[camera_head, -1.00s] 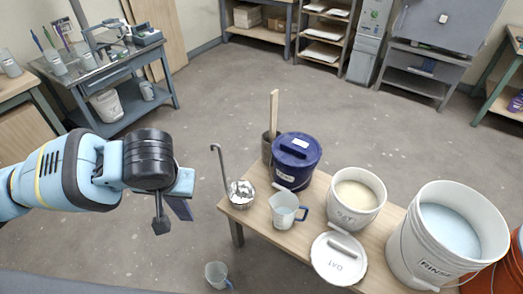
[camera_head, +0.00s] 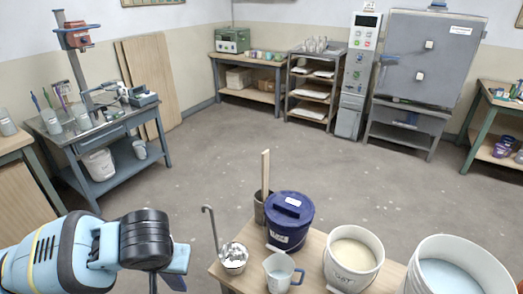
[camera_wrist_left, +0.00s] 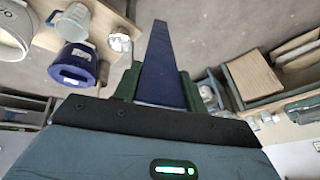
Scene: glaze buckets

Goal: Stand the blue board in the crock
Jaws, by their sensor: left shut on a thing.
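The blue board (camera_wrist_left: 158,50) is long, flat and dark, and points away from my left gripper (camera_wrist_left: 158,88) in the left wrist view. The gripper is shut on its near end. In the head view the board (camera_head: 176,281) barely shows below my wrist at the bottom left. A grey-brown crock (camera_head: 259,207) stands at the table's far left corner, behind the blue lidded bucket (camera_head: 289,222). A pale wooden stick (camera_head: 265,172) stands upright in it. My left gripper is left of the table, apart from the crock. My right gripper is out of view.
A measuring jug (camera_head: 279,270), a cream-filled bucket (camera_head: 352,256) and a rinse bucket (camera_head: 450,270) stand nearby. The floor beyond the table is clear.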

